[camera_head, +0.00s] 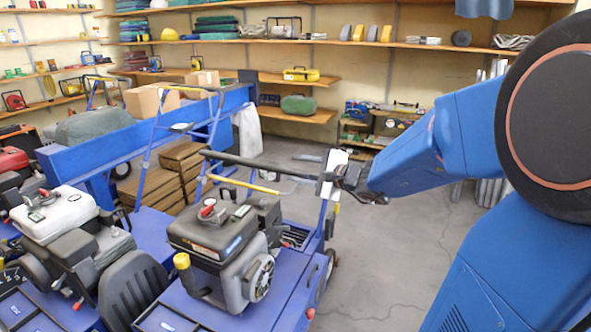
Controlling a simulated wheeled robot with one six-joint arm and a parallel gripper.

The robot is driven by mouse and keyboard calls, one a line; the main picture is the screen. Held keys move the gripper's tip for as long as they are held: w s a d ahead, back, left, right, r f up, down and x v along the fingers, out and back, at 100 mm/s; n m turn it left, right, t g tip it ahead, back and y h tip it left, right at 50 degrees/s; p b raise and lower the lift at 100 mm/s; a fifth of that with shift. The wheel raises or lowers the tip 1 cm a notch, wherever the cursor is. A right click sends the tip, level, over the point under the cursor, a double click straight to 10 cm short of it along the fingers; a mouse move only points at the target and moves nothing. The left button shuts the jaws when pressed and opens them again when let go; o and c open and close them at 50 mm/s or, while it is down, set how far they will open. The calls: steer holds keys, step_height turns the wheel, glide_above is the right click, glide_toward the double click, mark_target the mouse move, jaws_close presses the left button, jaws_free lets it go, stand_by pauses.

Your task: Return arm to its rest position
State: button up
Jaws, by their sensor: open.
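My blue arm reaches in from the right side of the head view. My gripper (345,184) is at its end, dark and small, near the middle of the view. It is open, though its fingers are hard to make out. It is beside the end of a black handlebar (255,163) on the nearest blue aerator (285,300). A white, plate-like piece (333,166) shows at the same spot. I cannot tell whether the gripper touches the bar.
A grey engine (222,240) sits on the nearest aerator, and another machine with a white-topped engine (52,215) stands to its left. A blue beam (150,140) and cardboard boxes (150,100) are behind. Shelves (400,45) line the back wall. Grey floor (390,240) is open below my arm.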

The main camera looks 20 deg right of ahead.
stand_by(0.3)
steer(key=s+a+f+n+g+y, duration=0.15)
steer(key=s+a+n+g, duration=0.35)
steer(key=s, duration=0.5)
steer(key=s+a+f+n+g+h, duration=0.1)
steer(key=s+a+f+n+g, duration=0.15)
steer(key=s+a+n, duration=0.55)
steer(key=s+d+f+n+g+h, duration=0.1)
steer(key=s+d+n+h, duration=0.2)
steer(key=s+d, duration=0.3)
steer(key=s+d+f+n+h, duration=0.2)
steer(key=s+d, duration=0.4)
steer(key=s, duration=0.3)
steer(key=shift+d+f+n+g+h, duration=0.35)
steer(key=shift+n+h, duration=0.25)
steer(key=shift+h, duration=0.55)
steer(key=shift+s, duration=0.1)
